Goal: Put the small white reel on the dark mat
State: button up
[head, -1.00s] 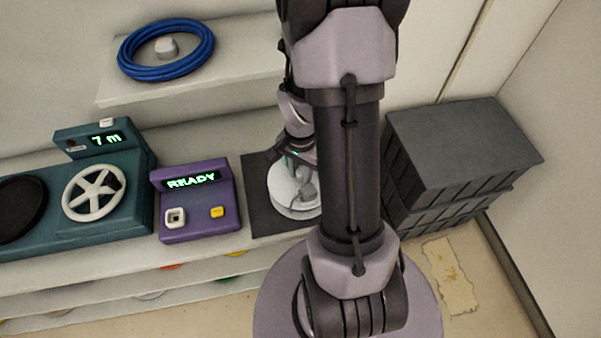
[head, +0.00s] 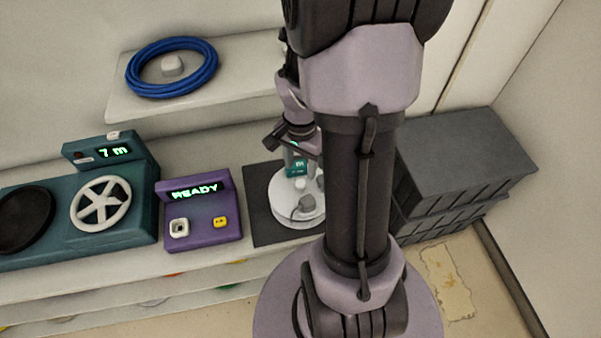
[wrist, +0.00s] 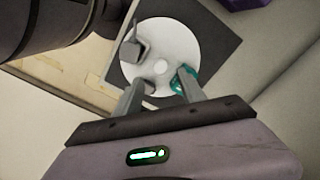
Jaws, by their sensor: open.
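The small white reel (head: 291,212) lies flat on the dark mat (head: 264,226) at the right end of the counter. The wrist view shows the reel (wrist: 187,44) as a white disc with a small central hub, lying on the mat (wrist: 222,32). A grey block-like part (wrist: 133,50) and a teal piece (wrist: 178,84) show on or over the disc; the teal piece is partly behind a finger. My gripper (wrist: 161,82) is open above the reel, its fingers apart with nothing gripped. In the head view my arm covers the reel's right side.
A purple box (head: 205,235) reading READY stands left of the mat. A teal machine (head: 112,232) reading 7 m, with a white spoked wheel (head: 101,203), is further left. A blue coil (head: 150,88) lies on the upper shelf. Dark crates (head: 455,165) stand right.

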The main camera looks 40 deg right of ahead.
jog(key=w+a+r+n+t, duration=0.25)
jog(key=a+r+n, duration=0.25)
jog(key=a+r, duration=0.7)
jog(key=s+a+r+n+t+y, duration=0.25)
jog(key=s+a+r+n, duration=0.35)
jog(key=s+a+r, duration=0.35)
jog(key=s+b+x, duration=0.1)
jog(key=b+x, duration=0.6)
jog(key=shift+s+f+t, duration=0.2)
jog(key=shift+f+t, duration=0.2)
jog(key=shift+f, duration=0.1)
jog(key=shift+d+h, duration=0.1)
jog(key=shift+h, duration=0.15)
